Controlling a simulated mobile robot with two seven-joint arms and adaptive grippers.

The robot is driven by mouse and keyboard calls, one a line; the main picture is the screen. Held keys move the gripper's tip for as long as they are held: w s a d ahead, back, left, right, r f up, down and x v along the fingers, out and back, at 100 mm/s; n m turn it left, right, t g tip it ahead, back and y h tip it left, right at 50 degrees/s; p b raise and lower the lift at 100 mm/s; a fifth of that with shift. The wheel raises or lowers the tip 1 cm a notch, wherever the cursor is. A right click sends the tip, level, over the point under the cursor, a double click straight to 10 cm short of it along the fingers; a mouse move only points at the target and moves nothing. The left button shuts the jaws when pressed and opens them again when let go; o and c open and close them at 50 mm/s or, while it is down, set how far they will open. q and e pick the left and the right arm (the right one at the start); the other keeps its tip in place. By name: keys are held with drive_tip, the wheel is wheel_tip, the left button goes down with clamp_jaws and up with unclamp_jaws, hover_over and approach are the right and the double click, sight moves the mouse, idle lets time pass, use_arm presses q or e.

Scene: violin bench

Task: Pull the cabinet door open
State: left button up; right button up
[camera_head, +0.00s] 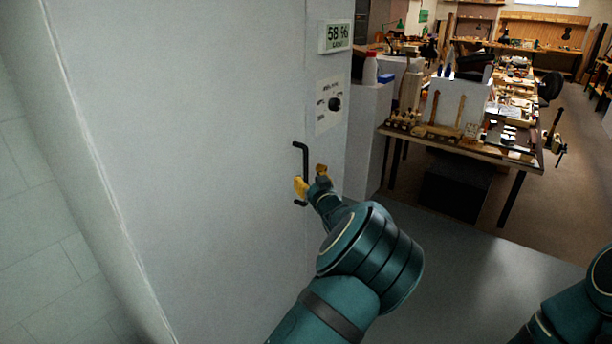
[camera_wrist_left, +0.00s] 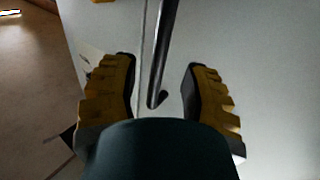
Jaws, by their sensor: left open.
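The pale grey cabinet door (camera_head: 210,150) fills the left of the head view and looks shut, with a thin seam along its right edge. A dark upright bar handle (camera_head: 301,160) stands near that seam. My left gripper (camera_head: 311,180) is open at the lower part of the handle. In the left wrist view, the handle (camera_wrist_left: 165,50) runs between the two yellow-and-black fingers of the left gripper (camera_wrist_left: 160,78), with visible gaps on both sides. Part of the handle is hidden behind a finger in the head view. My right gripper is not in view.
A white stand (camera_head: 371,140) is beside the cabinet. A cluttered workbench (camera_head: 460,148) stands behind at right.

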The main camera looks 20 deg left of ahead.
sight(307, 175)
use_arm(q)
drive_tip(key=shift+x, duration=2.05)
clamp_jaws()
